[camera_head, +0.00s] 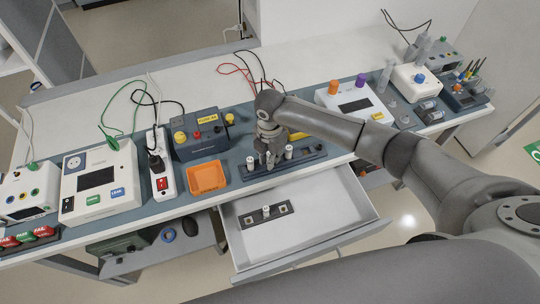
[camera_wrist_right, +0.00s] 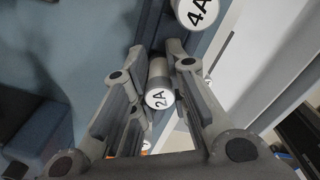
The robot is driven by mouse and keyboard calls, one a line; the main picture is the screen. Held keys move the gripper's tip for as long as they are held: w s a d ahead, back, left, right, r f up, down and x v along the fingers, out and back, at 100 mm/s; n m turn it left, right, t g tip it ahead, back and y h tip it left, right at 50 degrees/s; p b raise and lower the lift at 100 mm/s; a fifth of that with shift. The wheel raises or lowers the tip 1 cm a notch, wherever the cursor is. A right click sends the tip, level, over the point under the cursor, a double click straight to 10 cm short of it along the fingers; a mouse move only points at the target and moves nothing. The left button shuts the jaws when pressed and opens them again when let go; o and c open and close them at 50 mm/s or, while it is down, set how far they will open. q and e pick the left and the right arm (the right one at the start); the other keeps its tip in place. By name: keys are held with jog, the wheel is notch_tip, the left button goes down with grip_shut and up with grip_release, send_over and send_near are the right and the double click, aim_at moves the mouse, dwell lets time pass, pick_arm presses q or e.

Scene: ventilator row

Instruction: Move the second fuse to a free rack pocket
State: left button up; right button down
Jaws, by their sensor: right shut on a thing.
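My right gripper (camera_head: 268,163) is over a dark rack (camera_head: 318,156) at the bench's front edge. In the right wrist view the gripper (camera_wrist_right: 155,90) is shut on a fuse (camera_wrist_right: 158,96) marked 2A, one finger on each side. Its lower end is hidden, so I cannot tell whether it sits in the rack. A white-topped fuse (camera_head: 289,152) stands upright in the rack, right of the gripper. A fuse marked 4A (camera_wrist_right: 198,12) shows beyond the fingers. Another white-topped fuse (camera_head: 250,163) stands left of the gripper. My left gripper is out of view.
The open drawer (camera_head: 345,222) below holds a dark strip (camera_head: 279,209) with a white-topped piece (camera_head: 266,211) in its middle and pale squares at both ends. An orange tray (camera_head: 207,178) and a power strip (camera_head: 160,179) stand left of the rack. A white device (camera_head: 352,103) stands right.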

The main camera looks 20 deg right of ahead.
dwell(0.3)
jog(key=c, duration=1.3)
grip_release()
jog(key=shift+r, duration=0.15)
notch_tip(320, 180, up, 12)
jog(key=shift+f, duration=0.15)
